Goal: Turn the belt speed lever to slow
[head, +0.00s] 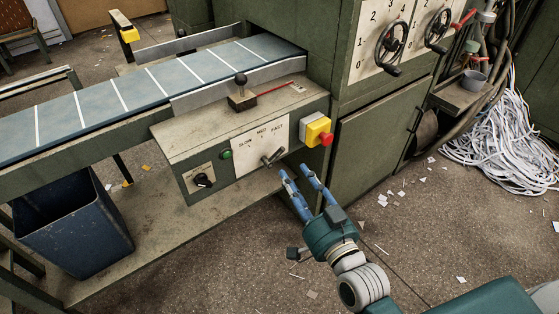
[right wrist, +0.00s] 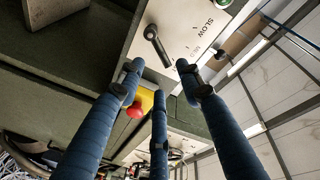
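The belt speed lever (head: 272,157) is a dark handle on a pale plate (head: 250,158) marked SLOW, MED and FAST from left to right. Its grip points right, toward the FAST side. My right gripper (head: 296,171) is open and empty, just right of and below the lever, with its blue fingers reaching up toward the plate. In the right wrist view the lever (right wrist: 158,46) shows beyond the gap between the spread fingertips (right wrist: 159,74), with no clear contact. The FAST mark is hidden there. My left gripper is not in view.
A yellow box with a red button (head: 318,131) sits right of the plate, close to my fingers. A green button (head: 226,155) and black knob (head: 203,180) are to its left. The conveyor belt (head: 130,88) runs behind. A blue bin (head: 75,228) stands lower left.

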